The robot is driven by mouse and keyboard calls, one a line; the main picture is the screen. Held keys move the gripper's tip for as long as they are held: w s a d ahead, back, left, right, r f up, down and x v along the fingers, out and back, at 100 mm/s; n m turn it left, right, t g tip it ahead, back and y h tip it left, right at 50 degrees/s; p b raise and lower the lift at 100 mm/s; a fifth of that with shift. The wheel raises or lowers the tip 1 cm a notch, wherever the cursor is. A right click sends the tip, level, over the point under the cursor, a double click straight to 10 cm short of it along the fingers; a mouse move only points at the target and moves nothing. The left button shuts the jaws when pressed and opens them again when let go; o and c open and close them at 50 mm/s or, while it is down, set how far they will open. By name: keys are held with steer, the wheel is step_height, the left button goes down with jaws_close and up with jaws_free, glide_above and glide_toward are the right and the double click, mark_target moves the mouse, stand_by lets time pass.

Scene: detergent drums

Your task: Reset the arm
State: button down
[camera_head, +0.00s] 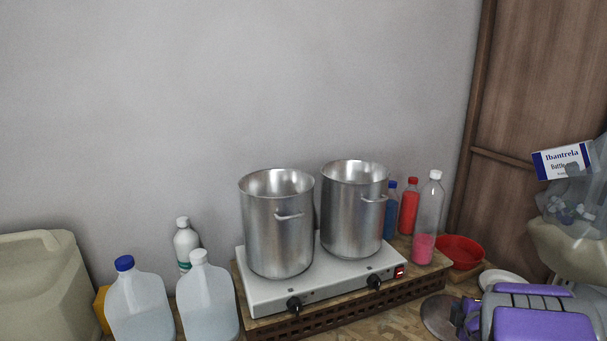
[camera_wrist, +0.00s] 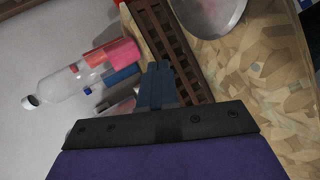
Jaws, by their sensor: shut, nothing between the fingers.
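My gripper (camera_wrist: 158,72) shows in the wrist view as two dark blue-grey fingers pressed together, with nothing between them. Behind the fingers are a dark plate and a purple housing. Purple and grey parts of my arm (camera_head: 545,325) show at the lower right of the head view; the fingertips cannot be made out there. In the wrist view, the fingers overlap the slotted wooden rack (camera_wrist: 165,30) and a blue bottle (camera_wrist: 122,75); whether they touch anything cannot be told.
Two steel pots (camera_head: 278,235) (camera_head: 353,215) stand on a white hot plate (camera_head: 330,287). Bottles, including a clear one with pink contents (camera_head: 428,215), stand right of them. A red bowl (camera_head: 460,251) is near my arm. Jugs (camera_head: 140,300) stand left. The wall space above is clear.

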steer(key=s+a+r+m+g, duration=0.1)
steer(key=s+a+m+g, duration=0.3)
steer(key=s+a, duration=0.4)
steer(key=s+a+r+m+g+y, duration=0.1)
steer(key=s+a+m+g, duration=0.4)
steer(key=s, duration=1.4)
steer(key=s+a+r+m+g+y, duration=0.1)
steer(key=s+a+m+g, duration=0.4)
steer(key=s+a, duration=0.8)
steer(key=shift+s+r+m, duration=0.5)
steer(key=shift+s+r, duration=0.15)
steer(key=shift+a, duration=0.2)
